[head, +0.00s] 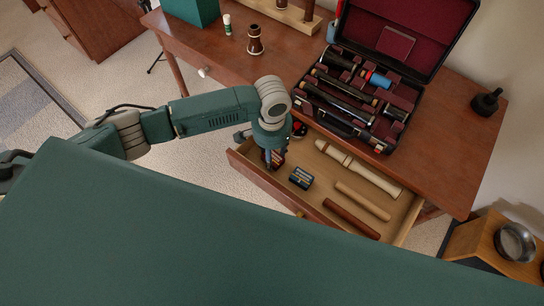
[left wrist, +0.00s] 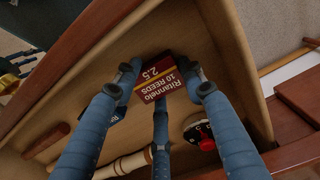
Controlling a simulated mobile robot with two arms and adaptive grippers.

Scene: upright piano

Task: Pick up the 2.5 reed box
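In the head view the reed box (head: 279,158) is partly hidden by my left gripper (head: 270,158), which points down into the drawer's left end. In the left wrist view the three blue fingers of my left gripper (left wrist: 161,88) are spread around the box, one on each side and one below it in the picture. I cannot tell whether any finger touches it.
A dark blue box (head: 301,178) lies beside the gripper. A round black item with a red knob (left wrist: 205,138) is close too. A cream recorder (head: 357,168) and wooden rods (head: 362,200) fill the drawer's right. An open instrument case (head: 400,113) stands on the desk above.

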